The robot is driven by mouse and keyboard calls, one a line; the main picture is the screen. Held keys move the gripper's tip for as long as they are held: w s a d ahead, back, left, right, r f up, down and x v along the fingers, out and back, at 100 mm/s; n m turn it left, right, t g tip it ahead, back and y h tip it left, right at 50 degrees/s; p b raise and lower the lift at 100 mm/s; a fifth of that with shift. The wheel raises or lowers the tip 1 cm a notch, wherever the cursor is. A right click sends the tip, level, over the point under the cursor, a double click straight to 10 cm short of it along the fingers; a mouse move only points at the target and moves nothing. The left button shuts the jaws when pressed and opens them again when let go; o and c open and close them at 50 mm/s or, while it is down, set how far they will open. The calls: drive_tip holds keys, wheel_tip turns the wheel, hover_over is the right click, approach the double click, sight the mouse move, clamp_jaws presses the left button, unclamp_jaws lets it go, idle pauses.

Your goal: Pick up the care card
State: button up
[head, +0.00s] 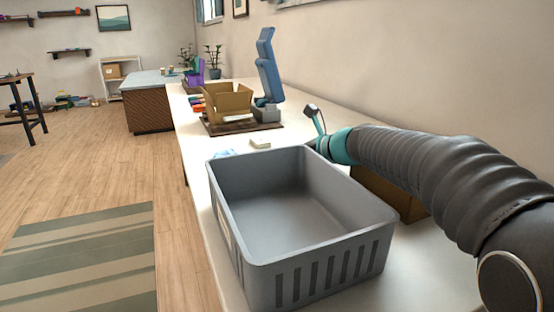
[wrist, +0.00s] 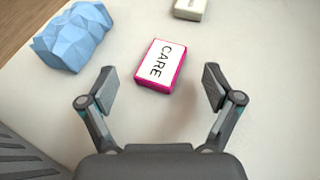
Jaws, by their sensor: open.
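The care card (wrist: 161,65) is a small white block with a pink edge and the word CARE on top. It lies on the white table in the wrist view, just ahead of my gripper (wrist: 158,88). My gripper is open and empty, with one finger to each side of the card's near end and clear of it. In the head view the card is hidden, and only the back of my gripper (head: 318,145) shows beyond the grey bin.
A faceted blue object (wrist: 73,37) lies left of the card, and a pale block (wrist: 190,9) lies beyond it. A large empty grey bin (head: 258,262) stands close by. Farther along the table (head: 190,125) are a cardboard box (head: 228,103) and a blue upright device (head: 268,70).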

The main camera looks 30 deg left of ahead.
drive_tip(key=shift+x, duration=1.1)
drive_tip(key=c, duration=1.2)
drive_tip(key=shift+o, duration=0.2)
drive_tip(key=shift+r, duration=0.15)
wheel_tip(320, 180, up, 10)
drive_tip(key=p, duration=0.2)
drive_tip(key=shift+p, duration=0.3)
drive_tip(key=shift+d, duration=0.1)
